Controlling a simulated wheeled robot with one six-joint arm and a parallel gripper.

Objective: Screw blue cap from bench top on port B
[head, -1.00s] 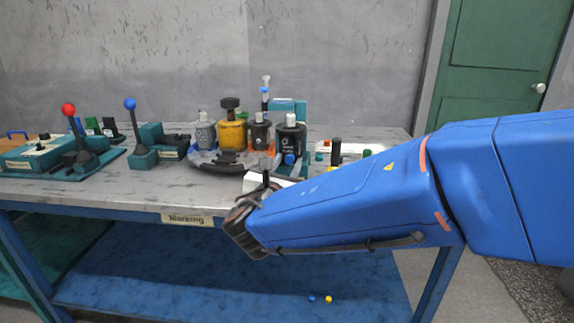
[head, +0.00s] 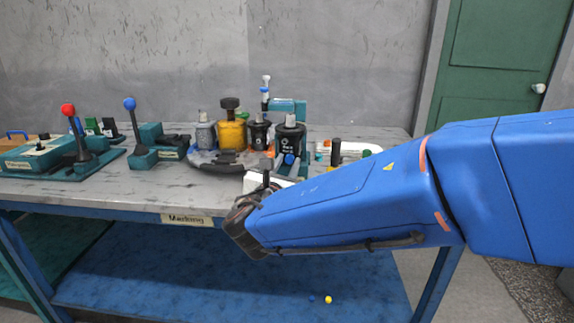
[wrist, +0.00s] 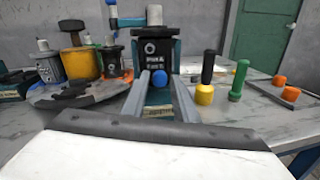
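The blue cap (wrist: 161,77) is between the tips of my gripper's two grey fingers (wrist: 162,84) in the wrist view, with its sides close against them. It is in front of the lower face of the black motor (wrist: 153,50), whose white lettering names ports A and B. Whether the cap touches the port is hidden. In the head view the cap (head: 289,158) shows low in front of the same black motor (head: 289,137). My gripper's fingertips are hard to make out there.
A round dark stand (head: 222,162) holds a yellow motor (head: 232,134) and others. To the right stand yellow (wrist: 204,95) and green (wrist: 236,85) pieces and orange caps (wrist: 279,81). Lever units (head: 70,155) fill the left of the bench. Small caps lie on the lower shelf (head: 220,280).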

